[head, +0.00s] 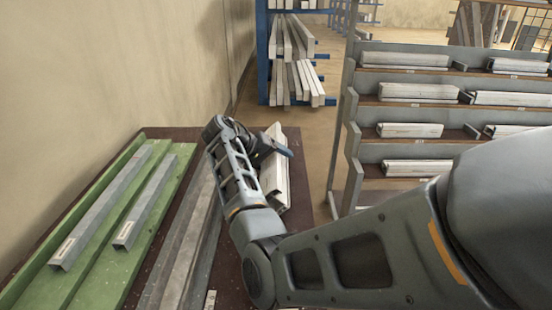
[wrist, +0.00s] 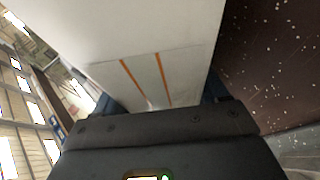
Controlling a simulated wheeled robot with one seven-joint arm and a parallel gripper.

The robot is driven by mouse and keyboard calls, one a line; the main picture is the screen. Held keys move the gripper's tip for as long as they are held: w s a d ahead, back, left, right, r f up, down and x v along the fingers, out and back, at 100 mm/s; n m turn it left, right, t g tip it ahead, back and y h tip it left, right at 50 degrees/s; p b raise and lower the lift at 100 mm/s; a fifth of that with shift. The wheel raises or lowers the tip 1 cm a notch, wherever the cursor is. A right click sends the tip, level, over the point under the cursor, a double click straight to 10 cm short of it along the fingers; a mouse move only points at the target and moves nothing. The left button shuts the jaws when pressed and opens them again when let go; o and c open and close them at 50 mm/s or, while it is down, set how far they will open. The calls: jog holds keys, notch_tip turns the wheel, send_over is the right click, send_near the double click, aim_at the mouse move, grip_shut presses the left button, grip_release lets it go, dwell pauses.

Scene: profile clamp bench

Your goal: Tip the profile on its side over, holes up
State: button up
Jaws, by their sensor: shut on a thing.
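A white profile (head: 276,188) is at the right edge of the dark bench, with its far end angled up past my gripper (head: 272,146). In the wrist view the pale profile (wrist: 150,30) fills the space between the fingers of my gripper (wrist: 165,98); a label with two orange stripes is on the face towards the camera. My gripper is shut on this profile. My wrist and arm hide part of it in the head view. I cannot see its holes, nor tell whether it touches the bench.
Two grey profiles (head: 105,200) lie on green supports (head: 170,215) at the left of the bench (head: 222,280). Long grey bars (head: 183,250) lie between them and my arm. A shelf rack (head: 350,130) with white profiles stands at the right. A wall runs along the left.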

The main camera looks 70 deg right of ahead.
jog(key=shift+f, duration=0.15)
jog(key=o, duration=1.4)
jog(key=shift+c, duration=0.2)
jog(key=shift+o, duration=0.3)
jog(key=shift+a+f, duration=0.1)
jog(key=shift+f, duration=0.1)
jog(key=shift+w+r, duration=0.1)
jog(key=w+a+r+p, duration=0.1)
jog(key=a+r+p, duration=0.1)
jog(key=r+p, duration=0.2)
jog(key=w+a+r+p, duration=0.2)
jog(key=r+p, duration=0.1)
jog(key=r, duration=0.3)
jog(key=shift+r+p, duration=0.35)
dwell(0.4)
